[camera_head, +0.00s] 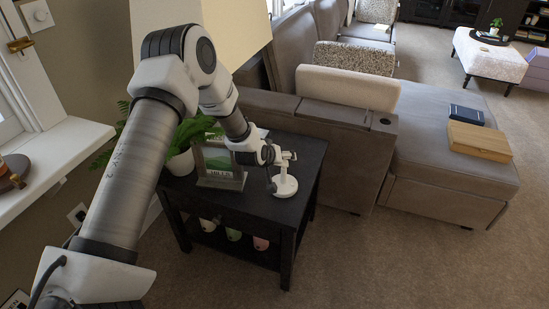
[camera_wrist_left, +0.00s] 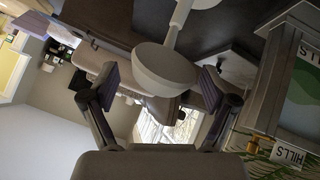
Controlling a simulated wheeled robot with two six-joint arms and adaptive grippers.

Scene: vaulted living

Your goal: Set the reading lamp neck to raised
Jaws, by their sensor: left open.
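The small white reading lamp stands on the dark side table (camera_head: 305,150); its round base (camera_head: 286,187) and part of its neck (camera_head: 283,170) show in the head view. My left gripper (camera_head: 274,160) is at the lamp's upper part and partly hides it. In the left wrist view the round white lamp head (camera_wrist_left: 165,72) lies between the spread fingers of my left gripper (camera_wrist_left: 153,88), with gaps on both sides. The neck (camera_wrist_left: 181,15) runs from the head toward the top edge. Whether any finger touches the lamp is unclear. My right gripper is out of view.
A framed picture (camera_head: 220,160) stands just left of the lamp; its frame (camera_wrist_left: 262,85) is close to one finger in the wrist view. A potted plant (camera_head: 190,135) and a large lampshade (camera_head: 235,25) are behind. A grey sofa (camera_head: 345,120) stands right of the table.

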